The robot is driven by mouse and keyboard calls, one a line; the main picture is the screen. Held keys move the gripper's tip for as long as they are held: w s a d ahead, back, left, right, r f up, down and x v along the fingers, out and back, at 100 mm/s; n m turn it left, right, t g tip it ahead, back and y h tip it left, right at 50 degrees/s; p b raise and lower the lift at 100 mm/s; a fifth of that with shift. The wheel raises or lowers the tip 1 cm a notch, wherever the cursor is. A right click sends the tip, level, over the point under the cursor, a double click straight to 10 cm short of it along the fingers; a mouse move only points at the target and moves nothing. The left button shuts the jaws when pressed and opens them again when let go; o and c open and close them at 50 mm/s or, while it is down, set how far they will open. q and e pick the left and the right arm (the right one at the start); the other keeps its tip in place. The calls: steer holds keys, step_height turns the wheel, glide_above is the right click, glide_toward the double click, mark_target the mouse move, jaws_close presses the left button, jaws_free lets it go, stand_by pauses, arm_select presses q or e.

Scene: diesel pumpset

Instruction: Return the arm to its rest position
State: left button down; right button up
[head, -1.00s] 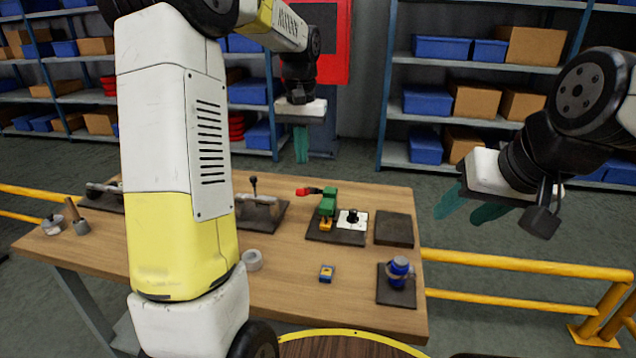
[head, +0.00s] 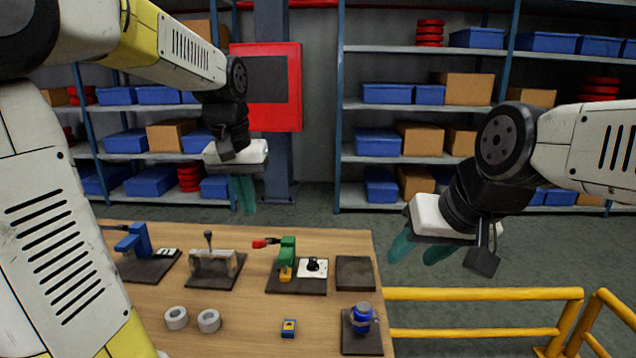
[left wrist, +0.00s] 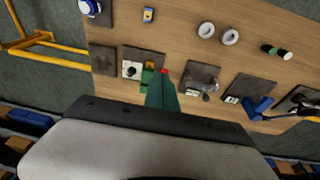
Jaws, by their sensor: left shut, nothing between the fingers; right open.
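My left gripper (head: 243,194) hangs fingers-down above the far edge of the workbench in the head view. Its teal fingers are together with nothing between them. In the left wrist view its fingers (left wrist: 162,95) overlap part of the green device on the bench. My right gripper (head: 420,249) is raised at the right, beyond the bench's right edge. Its teal fingers are apart and empty. The wooden workbench (head: 250,330) lies below both grippers.
On the bench are a green device with a red handle (head: 287,258), a lever fixture (head: 212,262), a blue press (head: 135,240), two grey rings (head: 176,318), a small blue-yellow block (head: 289,328) and a blue part (head: 361,318). Yellow rails (head: 480,294) stand at the right. Shelves stand behind.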

arm_select(q)
steer(key=s+d+f+t+h, duration=0.1)
steer(key=s+t, duration=0.3)
steer(key=s, duration=1.1)
steer(key=shift+s+d, duration=0.2)
steer(key=shift+d, duration=0.05)
